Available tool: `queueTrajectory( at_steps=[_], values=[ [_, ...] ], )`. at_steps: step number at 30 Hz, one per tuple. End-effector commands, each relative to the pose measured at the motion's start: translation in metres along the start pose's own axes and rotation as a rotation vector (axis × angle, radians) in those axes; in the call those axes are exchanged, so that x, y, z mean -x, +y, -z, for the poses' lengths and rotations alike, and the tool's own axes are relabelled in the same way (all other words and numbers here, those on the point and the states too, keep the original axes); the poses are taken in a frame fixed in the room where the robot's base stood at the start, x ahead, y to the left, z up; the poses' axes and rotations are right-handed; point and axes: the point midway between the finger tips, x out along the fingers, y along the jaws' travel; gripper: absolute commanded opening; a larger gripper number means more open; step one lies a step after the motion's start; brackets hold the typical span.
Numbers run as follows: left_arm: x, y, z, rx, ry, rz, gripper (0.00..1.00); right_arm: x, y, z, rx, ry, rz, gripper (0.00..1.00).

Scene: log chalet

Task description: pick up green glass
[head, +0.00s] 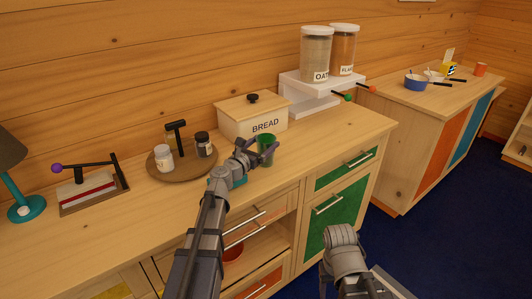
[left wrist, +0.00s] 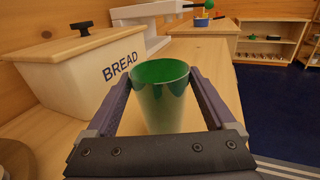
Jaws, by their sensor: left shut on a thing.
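The green glass (head: 266,150) stands upright on the wooden counter, just right of and in front of the bread box. In the left wrist view the glass (left wrist: 160,100) sits between the two fingers of my left gripper (left wrist: 163,92). In the head view my left gripper (head: 257,152) reaches in from the left and is shut on the glass. I cannot tell whether the glass is still touching the counter. Parts of my right arm show at the bottom right of the head view, but I do not make out its fingertips.
The bread box (head: 252,117) stands close behind the glass. A round tray (head: 182,168) with jars is to the left. A white dispenser stand (head: 312,92) with OATS and FLAKES jars is behind right. The counter right of the glass is clear.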

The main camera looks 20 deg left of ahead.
Motion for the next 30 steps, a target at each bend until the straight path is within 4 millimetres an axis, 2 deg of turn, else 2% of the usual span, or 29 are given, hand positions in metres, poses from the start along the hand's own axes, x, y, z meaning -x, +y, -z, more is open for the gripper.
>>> queueTrajectory(
  at_steps=[1, 11, 22, 30],
  values=[
    [0.0, 0.0, 0.0, 0.0, 0.0, 0.0, 0.57, 0.0, 0.0, 0.0, 0.0, 0.0, 0.0, 0.62],
    [0.0, 0.0, 0.0, 0.0, 0.0, 0.0, 0.21, 0.0, 0.0, 0.0, 0.0, 0.0, 0.0, 0.62],
    [0.0, 0.0, -0.006, 0.0, 0.0, 0.0, 0.21, 0.006, 0.001, 0.0, 0.0, 0.0, 0.0, 0.62],
    [0.0, 0.0, -0.034, 0.0, 0.0, 0.0, 0.21, 0.034, 0.003, -0.002, 0.0, 0.0, 0.0, 0.62]
  ],
)
